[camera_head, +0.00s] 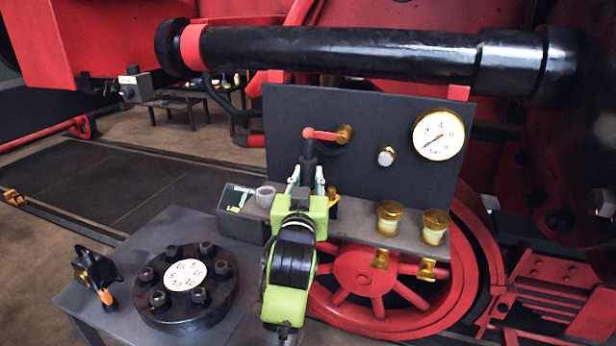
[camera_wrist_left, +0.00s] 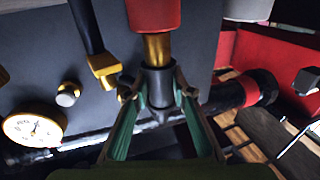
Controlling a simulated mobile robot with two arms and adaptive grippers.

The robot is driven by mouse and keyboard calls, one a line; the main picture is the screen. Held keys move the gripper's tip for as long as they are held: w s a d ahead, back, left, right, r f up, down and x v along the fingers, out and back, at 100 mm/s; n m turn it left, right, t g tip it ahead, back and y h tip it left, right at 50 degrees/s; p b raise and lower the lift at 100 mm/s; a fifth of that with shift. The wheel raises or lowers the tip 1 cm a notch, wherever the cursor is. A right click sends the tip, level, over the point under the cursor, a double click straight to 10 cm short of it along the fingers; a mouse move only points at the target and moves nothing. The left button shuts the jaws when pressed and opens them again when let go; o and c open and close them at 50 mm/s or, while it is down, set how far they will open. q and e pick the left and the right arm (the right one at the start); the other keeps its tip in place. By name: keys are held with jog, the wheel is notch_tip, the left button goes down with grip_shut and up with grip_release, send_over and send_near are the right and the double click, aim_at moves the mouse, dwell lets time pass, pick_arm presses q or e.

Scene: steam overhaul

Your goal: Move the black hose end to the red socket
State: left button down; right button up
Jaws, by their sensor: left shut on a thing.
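My left gripper (camera_head: 306,184) comes up from below in front of the grey panel. In the left wrist view its two green fingers (camera_wrist_left: 158,98) are closed around a dark collar (camera_wrist_left: 156,78), which looks like the black hose end. A brass neck (camera_wrist_left: 158,46) runs from this collar to a red cylinder (camera_wrist_left: 152,14), likely the red socket. The collar and the neck line up closely; I cannot tell whether they are joined. In the head view the dark piece (camera_head: 309,160) stands above my fingers, and my gripper hides what lies behind it. My right gripper is not in view.
The panel (camera_head: 280,110) carries a red lever (camera_head: 320,134), a pressure gauge (camera_head: 439,134) and a knob (camera_head: 386,156). On its ledge stand brass-capped jars (camera_head: 390,216) and a grey cup (camera_head: 265,196). A bolted black flange (camera_head: 222,290) lies on the table at lower left.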

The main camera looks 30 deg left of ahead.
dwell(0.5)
pick_arm(q)
jog(key=shift+f, duration=0.25)
jog(key=shift+f, duration=0.25)
dwell(0.6)
jog(key=shift+f, duration=0.3)
jog(key=shift+f, duration=0.1)
dwell(0.4)
